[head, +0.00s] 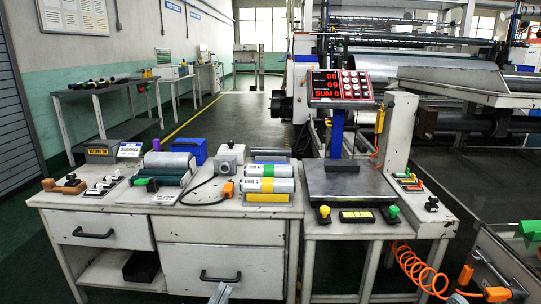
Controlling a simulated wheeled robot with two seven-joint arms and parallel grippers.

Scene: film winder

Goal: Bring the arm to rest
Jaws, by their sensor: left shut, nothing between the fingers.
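My left gripper (220,291) shows at the bottom edge, low in front of the workbench's lower drawer (222,264). It is small in view, shut and empty, and apart from the things on the bench top. Most of my left arm is outside the frame.
The workbench (150,222) holds rollers, two labelled cores (268,177), a blue box (187,149) and small tools. To its right stands a scale (345,182) with a red display (339,86). An orange coiled hose (420,270) hangs at the lower right.

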